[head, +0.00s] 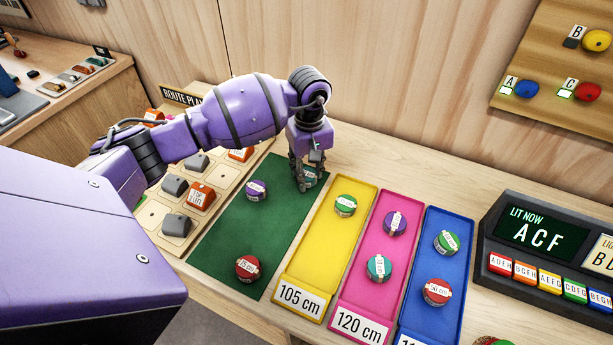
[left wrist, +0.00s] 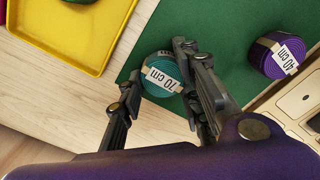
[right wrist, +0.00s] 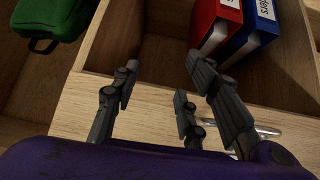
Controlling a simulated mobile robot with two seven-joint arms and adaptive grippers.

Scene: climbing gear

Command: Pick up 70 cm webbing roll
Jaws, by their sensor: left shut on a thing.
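The 70 cm webbing roll (left wrist: 160,72) is teal with a pale label band, at the far edge of the green mat (head: 240,222). In the head view the roll (head: 311,176) is partly hidden by my left gripper (head: 303,172). My left gripper is shut on the roll, with fingers on both sides of it in the left wrist view. Whether the roll is off the mat I cannot tell. My right gripper (right wrist: 160,78) shows only in the right wrist view, fingers apart, with nothing between them.
A purple 40 cm roll (head: 256,190) and a red roll (head: 248,267) lie on the green mat. Yellow (head: 317,262), pink (head: 362,294) and blue (head: 424,312) trays hold rolls to the right. Red (right wrist: 212,22) and blue (right wrist: 258,22) binders stand near my right gripper.

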